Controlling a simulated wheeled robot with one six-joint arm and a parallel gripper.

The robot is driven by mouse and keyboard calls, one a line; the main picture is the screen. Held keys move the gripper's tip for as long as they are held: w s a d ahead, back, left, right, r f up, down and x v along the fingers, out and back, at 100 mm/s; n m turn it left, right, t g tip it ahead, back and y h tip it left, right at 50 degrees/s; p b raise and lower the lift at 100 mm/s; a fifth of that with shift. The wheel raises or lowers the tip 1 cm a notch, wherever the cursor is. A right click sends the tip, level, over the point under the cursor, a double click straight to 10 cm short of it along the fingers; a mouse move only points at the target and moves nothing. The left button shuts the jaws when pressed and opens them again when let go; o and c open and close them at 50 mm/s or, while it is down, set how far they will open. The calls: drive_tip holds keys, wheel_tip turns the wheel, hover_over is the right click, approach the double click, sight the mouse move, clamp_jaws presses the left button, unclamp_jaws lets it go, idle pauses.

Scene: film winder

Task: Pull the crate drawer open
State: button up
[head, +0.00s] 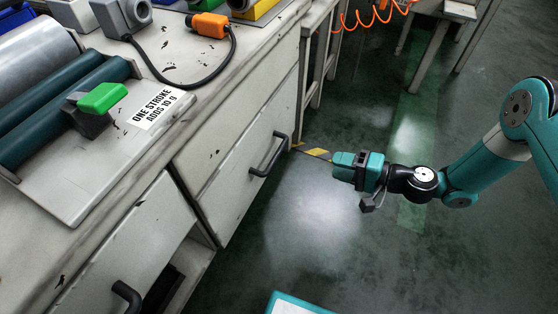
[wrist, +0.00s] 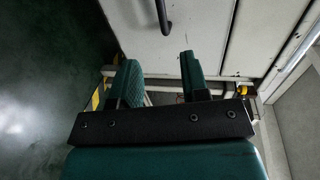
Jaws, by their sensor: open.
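A pale, scuffed drawer front (head: 235,170) with a dark bar handle (head: 268,156) is in the bench side in the head view. A second pale front (head: 125,255) with a dark handle (head: 127,296) is at the lower left. No label shows which one is the crate drawer. My gripper (head: 340,166) is open and empty, to the right of the first handle and apart from it. In the wrist view, a dark handle (wrist: 164,16) on a pale front (wrist: 195,30) is at the top, beyond my two green fingers (wrist: 160,82).
The bench top holds a roller device with a green lever (head: 103,97), a label (head: 158,108) and an orange connector (head: 208,24) on a black cable. The green floor (head: 310,225) beside the bench is clear. A dark opening (head: 165,285) shows under the bench.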

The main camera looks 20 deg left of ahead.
sight(279, 150)
drive_tip(key=b+x, duration=0.6)
drive_tip(key=x, duration=1.1)
drive_tip(key=shift+s+b, duration=0.15)
drive_tip(key=shift+b, duration=0.25)
clamp_jaws()
